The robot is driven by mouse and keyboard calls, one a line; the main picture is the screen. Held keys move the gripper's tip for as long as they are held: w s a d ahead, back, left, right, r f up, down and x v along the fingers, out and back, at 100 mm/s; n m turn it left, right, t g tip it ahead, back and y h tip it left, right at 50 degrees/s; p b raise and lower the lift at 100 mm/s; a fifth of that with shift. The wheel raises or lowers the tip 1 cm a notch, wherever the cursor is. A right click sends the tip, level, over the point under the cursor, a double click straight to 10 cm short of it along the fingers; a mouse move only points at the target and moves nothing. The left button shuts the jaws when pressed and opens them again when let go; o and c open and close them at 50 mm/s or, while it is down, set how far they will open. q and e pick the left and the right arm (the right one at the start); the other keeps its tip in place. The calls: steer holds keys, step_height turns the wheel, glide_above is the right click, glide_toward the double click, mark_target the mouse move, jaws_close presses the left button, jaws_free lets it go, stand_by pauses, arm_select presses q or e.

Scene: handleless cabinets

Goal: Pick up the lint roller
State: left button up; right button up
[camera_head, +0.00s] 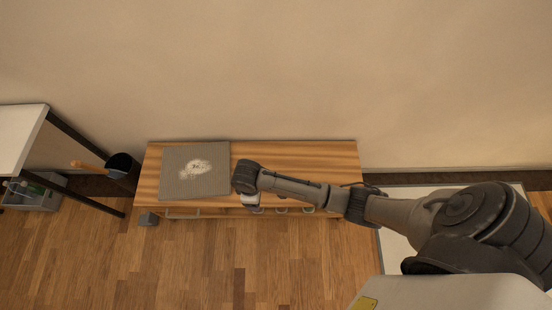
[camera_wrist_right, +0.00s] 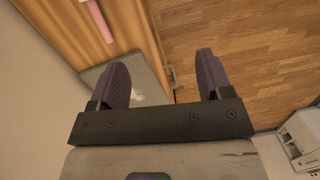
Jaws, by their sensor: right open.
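A pink, rod-like piece with a pale end (camera_wrist_right: 100,20), which looks like the lint roller, lies on the wooden bench at the top left of the right wrist view, cut off by the frame edge. I cannot make it out in the head view, where my right arm covers part of the bench. My right gripper (camera_wrist_right: 162,72) is open, with nothing between its two dark fingers. It points down over the bench's front edge, apart from the pink piece. In the head view its fingers are hidden below the wrist. My left gripper is out of view.
A grey mat (camera_head: 178,184) with a white patch lies on the left end of the bench (camera_head: 300,153). The wall rises behind; the floor in front is mostly clear.

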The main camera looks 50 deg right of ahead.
steer(key=w+d+f+g+h+b, duration=0.1)
steer(key=w+d+f+b, duration=0.45)
steer(key=f+b, duration=0.3)
steer(key=w+d+f+g+h+b, duration=0.2)
steer(key=w+d+f+b, duration=0.3)
steer(key=w+f+b, duration=0.4)
steer(key=b+x, duration=0.1)
steer(key=x, duration=0.1)
steer(key=s+b+x, duration=0.1)
steer(key=b+x, duration=0.1)
steer(key=x, duration=0.1)
steer(key=b+x, duration=0.1)
steer(key=x, duration=0.2)
steer(key=shift+s+r, duration=0.3)
steer(key=shift+s, duration=0.05)
steer(key=b+x, duration=0.3)
steer(key=x, duration=0.1)
steer(key=shift+w+f, duration=0.15)
steer(key=shift+w, duration=0.1)
steer(key=shift+s+d+f+t+b, duration=0.15)
steer(key=shift+s+f+t+b, duration=0.15)
steer(key=shift+f+b, duration=0.15)
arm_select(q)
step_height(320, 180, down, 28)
arm_select(e)
steer(key=shift+w+r, duration=0.1)
